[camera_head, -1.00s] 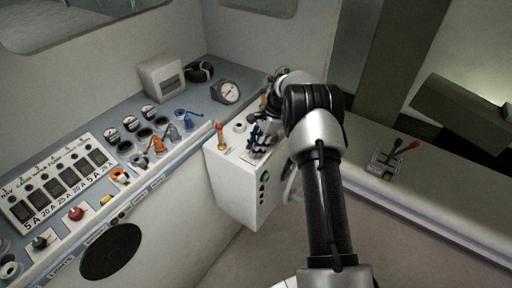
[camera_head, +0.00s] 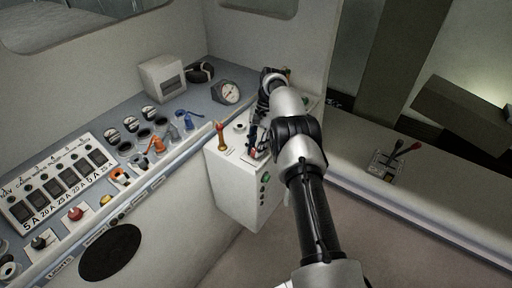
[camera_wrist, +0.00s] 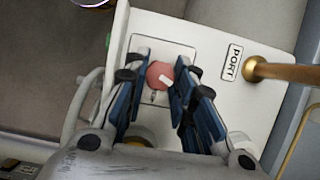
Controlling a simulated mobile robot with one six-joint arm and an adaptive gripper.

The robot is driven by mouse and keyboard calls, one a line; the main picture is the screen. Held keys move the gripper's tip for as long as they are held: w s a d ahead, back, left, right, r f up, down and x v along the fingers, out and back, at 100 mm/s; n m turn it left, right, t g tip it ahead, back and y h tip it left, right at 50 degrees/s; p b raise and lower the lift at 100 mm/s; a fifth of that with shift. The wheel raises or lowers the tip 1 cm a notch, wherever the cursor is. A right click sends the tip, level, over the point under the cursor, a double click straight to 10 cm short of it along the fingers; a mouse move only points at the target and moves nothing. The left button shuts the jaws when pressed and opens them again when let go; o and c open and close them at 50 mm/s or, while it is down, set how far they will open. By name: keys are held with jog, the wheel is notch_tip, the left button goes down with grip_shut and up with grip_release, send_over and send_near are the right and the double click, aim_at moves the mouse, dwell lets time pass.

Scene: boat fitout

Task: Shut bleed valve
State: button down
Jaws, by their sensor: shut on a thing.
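A round red knob (camera_wrist: 158,76) with a white pointer mark sits on a pale plate on the white box. It appears to be the bleed valve; I see no readable label for it. The white mark points to the lower right in the wrist view. My gripper (camera_wrist: 159,73) is over the plate with its blue-padded fingers on both sides of the knob, closed on it. In the head view my gripper (camera_head: 254,146) reaches down onto the top of the white box (camera_head: 237,187), and a bit of red shows at its tips.
A brass lever (camera_wrist: 285,71) stands beside the PORT label (camera_wrist: 229,62), close to my fingers; its red-orange top (camera_head: 219,127) shows in the head view. A gauge (camera_head: 227,92) and a console with switches (camera_head: 62,184) lie to the left. A red-and-black lever unit (camera_head: 388,160) is at right.

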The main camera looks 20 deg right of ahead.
dwell(0.4)
jog(key=c, duration=1.3)
grip_release()
jog(key=shift+c, duration=0.2)
